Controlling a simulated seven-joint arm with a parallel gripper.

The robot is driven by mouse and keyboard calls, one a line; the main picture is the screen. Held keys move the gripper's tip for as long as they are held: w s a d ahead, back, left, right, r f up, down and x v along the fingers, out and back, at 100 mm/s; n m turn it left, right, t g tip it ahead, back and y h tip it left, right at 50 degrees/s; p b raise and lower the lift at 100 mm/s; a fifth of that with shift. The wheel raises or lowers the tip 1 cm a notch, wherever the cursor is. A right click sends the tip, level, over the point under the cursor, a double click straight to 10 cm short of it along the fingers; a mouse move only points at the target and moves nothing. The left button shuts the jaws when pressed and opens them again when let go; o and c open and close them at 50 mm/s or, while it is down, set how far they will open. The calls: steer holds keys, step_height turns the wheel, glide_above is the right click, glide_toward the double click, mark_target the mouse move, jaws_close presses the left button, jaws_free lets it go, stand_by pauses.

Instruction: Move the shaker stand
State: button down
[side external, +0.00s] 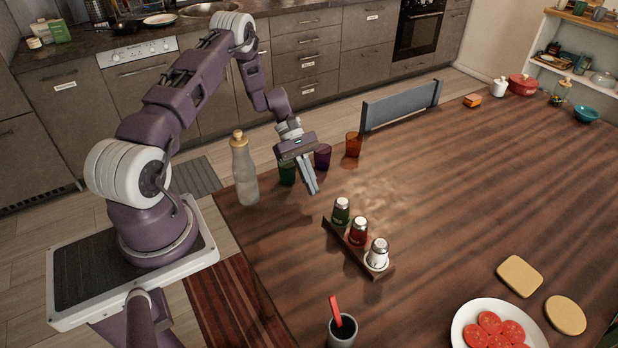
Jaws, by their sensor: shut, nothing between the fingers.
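The shaker stand (336,232) is a narrow brown wooden rack on the table, lying diagonally in the picture. It carries a green shaker (341,213), a red shaker (358,232) and a white shaker (377,254), all upright with metal caps. My gripper (314,191) is above the table, up and to the left of the green shaker. Its fingers point down, are shut together and hold nothing. It is apart from the stand.
A cup with a red utensil (342,330) and a tomato plate (468,318) are in front. The table right of the stand is clear.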

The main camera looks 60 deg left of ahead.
mark_target(354, 250)
steer(key=x, duration=0.5)
steer(key=shift+d+f, duration=0.1)
steer(key=shift+d, duration=0.05)
steer(key=d, duration=1.4)
steer(key=shift+s+d, duration=0.15)
steer(key=shift+d, duration=0.05)
